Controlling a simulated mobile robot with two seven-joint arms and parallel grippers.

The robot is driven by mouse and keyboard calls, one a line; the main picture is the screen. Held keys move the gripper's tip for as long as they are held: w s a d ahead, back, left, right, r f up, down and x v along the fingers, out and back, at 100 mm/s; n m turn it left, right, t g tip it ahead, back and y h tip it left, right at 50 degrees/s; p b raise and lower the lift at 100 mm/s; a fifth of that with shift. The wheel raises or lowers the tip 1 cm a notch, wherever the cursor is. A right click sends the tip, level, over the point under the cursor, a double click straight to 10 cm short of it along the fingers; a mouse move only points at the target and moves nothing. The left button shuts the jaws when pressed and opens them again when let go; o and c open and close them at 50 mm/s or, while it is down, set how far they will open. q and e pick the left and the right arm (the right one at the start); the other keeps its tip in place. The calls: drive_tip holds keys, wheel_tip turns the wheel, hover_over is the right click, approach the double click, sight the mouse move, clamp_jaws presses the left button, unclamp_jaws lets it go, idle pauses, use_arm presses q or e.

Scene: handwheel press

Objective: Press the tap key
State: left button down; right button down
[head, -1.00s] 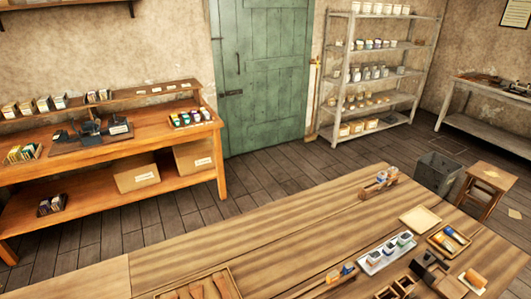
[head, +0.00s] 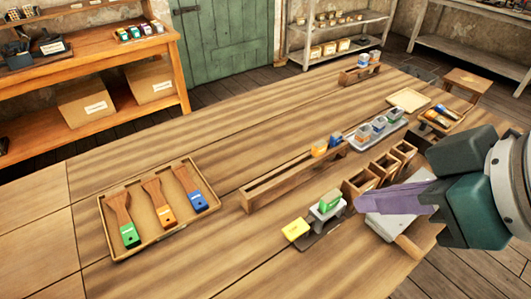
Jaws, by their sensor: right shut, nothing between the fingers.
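A small dark-based device (head: 321,238) stands near the table's front right. It carries a grey block with a green top (head: 327,203), and a yellow block (head: 295,229) sits at its left end. The device may be the tap key, but I cannot tell which part is pressed. My right gripper (head: 360,203) comes in from the right with its purple fingers together and empty. Its tips appear just right of the green-topped block, with a small gap in the picture. My left gripper is out of view.
Small wooden boxes (head: 361,183) stand behind the fingertips. A long wooden rack (head: 285,181) lies behind the device. A tray (head: 108,217) with brushes lies at left. A grey tray (head: 353,146) with jars stands farther back. The wooden table (head: 215,262) is clear in front.

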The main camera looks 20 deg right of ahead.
drive_tip(key=w+f+t+y+b, duration=0.1)
drive_tip(key=w+f+b, duration=0.2)
drive_tip(key=f+b, duration=0.8)
drive_tip(key=shift+w+f, duration=0.15)
drive_tip(key=shift+w, duration=0.25)
drive_tip(key=b, duration=0.2)
hover_over(289, 227)
drive_tip(key=s, duration=0.3)
wheel_tip(289, 227, down, 8)
drive_tip(key=f, duration=0.1)
drive_tip(key=d+f+b, duration=0.1)
drive_tip(key=f, duration=0.1)
drive_tip(key=shift+w, duration=0.15)
